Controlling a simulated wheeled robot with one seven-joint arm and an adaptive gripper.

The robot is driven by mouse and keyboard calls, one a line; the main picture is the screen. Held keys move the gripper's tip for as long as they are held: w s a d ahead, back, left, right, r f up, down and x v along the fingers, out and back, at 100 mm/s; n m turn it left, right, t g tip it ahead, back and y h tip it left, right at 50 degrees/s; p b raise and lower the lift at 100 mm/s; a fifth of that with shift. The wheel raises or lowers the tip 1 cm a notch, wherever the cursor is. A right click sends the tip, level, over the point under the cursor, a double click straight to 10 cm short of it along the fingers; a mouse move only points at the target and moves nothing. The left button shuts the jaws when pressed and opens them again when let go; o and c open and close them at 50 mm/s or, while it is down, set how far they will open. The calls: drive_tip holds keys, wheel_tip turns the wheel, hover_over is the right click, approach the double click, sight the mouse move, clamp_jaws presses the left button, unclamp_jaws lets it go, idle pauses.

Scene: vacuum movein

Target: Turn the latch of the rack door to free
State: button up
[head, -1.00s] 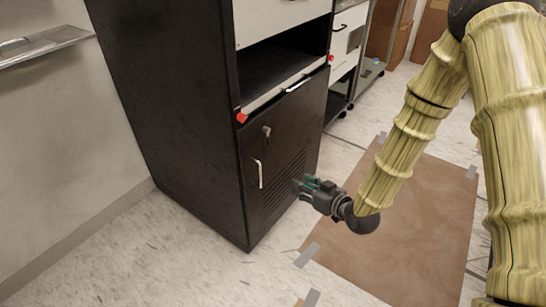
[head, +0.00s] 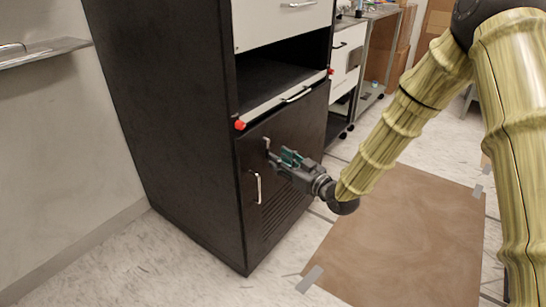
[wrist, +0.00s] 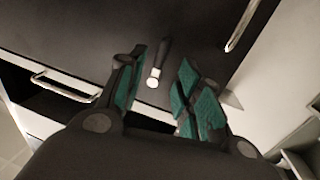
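The rack door (head: 290,150) is the dark lower front panel of the black rack, and it looks closed. Its latch (head: 267,144) is a small lever on the upper left part of the door, partly hidden by my gripper in the head view. My gripper (head: 279,157) is at the door front, right beside the latch. In the wrist view my gripper (wrist: 160,88) is open, with teal-padded fingers apart. The latch (wrist: 155,77), a dark lever with a bright end, shows between the fingers, with gaps on both sides.
The door's vertical handle (head: 258,188) is below the latch; it also shows in the wrist view (wrist: 243,25). A pull-out shelf with a handle (head: 297,95) and red corner pieces (head: 239,125) is above. A brown floor mat (head: 400,235) lies to the right.

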sight(266, 149)
drive_tip(key=shift+b+x, duration=0.35)
drive_tip(key=shift+x, duration=1.8)
clamp_jaws()
